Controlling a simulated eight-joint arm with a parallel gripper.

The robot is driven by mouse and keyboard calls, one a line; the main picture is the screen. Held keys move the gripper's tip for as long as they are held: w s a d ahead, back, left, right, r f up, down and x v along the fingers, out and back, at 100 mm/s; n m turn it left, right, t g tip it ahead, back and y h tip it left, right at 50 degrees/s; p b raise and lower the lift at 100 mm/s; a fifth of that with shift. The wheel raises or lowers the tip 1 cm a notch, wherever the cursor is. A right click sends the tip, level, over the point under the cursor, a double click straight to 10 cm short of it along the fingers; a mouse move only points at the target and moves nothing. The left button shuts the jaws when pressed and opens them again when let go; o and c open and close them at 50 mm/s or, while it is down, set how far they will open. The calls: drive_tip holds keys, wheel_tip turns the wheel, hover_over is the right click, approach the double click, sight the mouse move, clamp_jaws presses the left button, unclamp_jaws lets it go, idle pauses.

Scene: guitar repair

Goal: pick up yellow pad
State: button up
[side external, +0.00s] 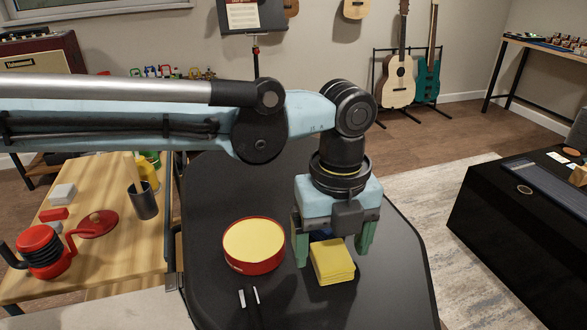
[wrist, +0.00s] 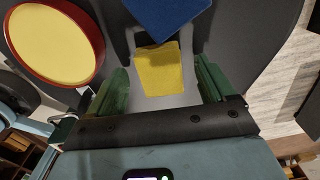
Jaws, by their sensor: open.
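The yellow pad (side external: 333,263) is a small squarish block on the dark tabletop. In the wrist view, the yellow pad (wrist: 160,68) shows between my two green fingers. My gripper (side external: 332,256) points down over it, open, with one finger to the left and one to the right. I cannot tell whether either finger touches the pad. The gripper also shows in the wrist view (wrist: 162,75) with a wide gap between its fingers. A blue pad (wrist: 168,14) lies just beyond the yellow one; in the side view it is mostly hidden behind my gripper.
A round red container with a yellow top (side external: 253,246) stands left of my gripper, close to the left finger. Two small light-coloured items (side external: 248,297) lie in front of it. The tabletop's right side is clear.

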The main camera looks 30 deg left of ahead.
sight(331, 258)
drive_tip(key=shift+f, duration=0.6)
drive_tip(key=c, duration=1.1)
drive_tip(key=shift+r, duration=0.15)
drive_tip(key=shift+r, duration=0.55)
drive_tip(key=r, duration=0.1)
drive_tip(key=s+r, duration=0.1)
drive_tip(key=r, duration=0.1)
drive_tip(key=shift+d+r, duration=0.2)
drive_tip(key=s+d+r, duration=0.1)
drive_tip(key=s+r, duration=0.1)
drive_tip(key=s, duration=0.1)
drive_tip(key=s+d+r, duration=0.1)
drive_tip(key=s+r, duration=0.1)
drive_tip(key=s, duration=0.1)
drive_tip(key=s+d+r, duration=0.1)
drive_tip(key=s+r, duration=0.1)
drive_tip(key=s, duration=0.2)
drive_tip(key=shift+s+r, duration=0.1)
